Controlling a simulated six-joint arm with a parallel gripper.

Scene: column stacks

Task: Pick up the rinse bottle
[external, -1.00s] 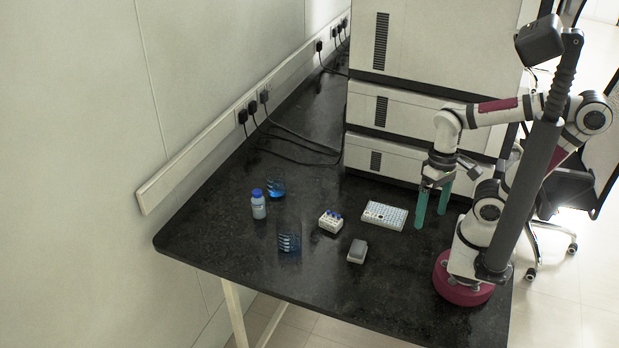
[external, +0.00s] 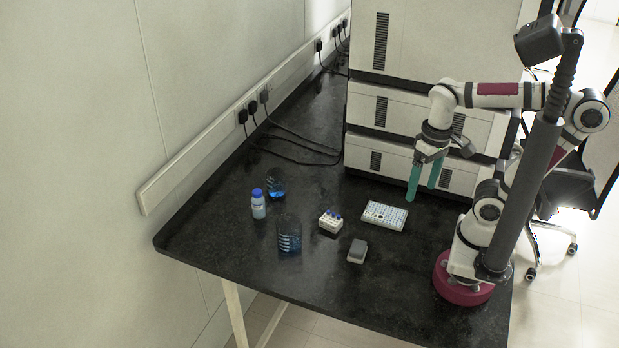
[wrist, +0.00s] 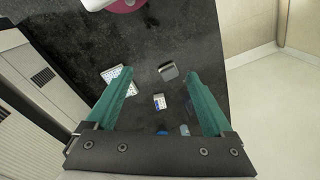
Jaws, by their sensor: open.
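The rinse bottle (external: 258,207) appears to be the small pale bottle with the blue cap, standing upright at the left of the black table. My gripper (external: 422,190) is open and empty, with its green fingers pointing down, well to the right of the bottle and above the table. A blue spot near the palm's edge may be the bottle cap, but I cannot tell for sure.
A beaker with blue liquid (external: 289,238) stands close to the bottle, and a blue flask (external: 276,186) is just behind it. A vial rack (external: 330,221), a white well plate (external: 385,215) and a grey box (external: 357,250) lie between. Large cabinets (external: 425,120) stand behind.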

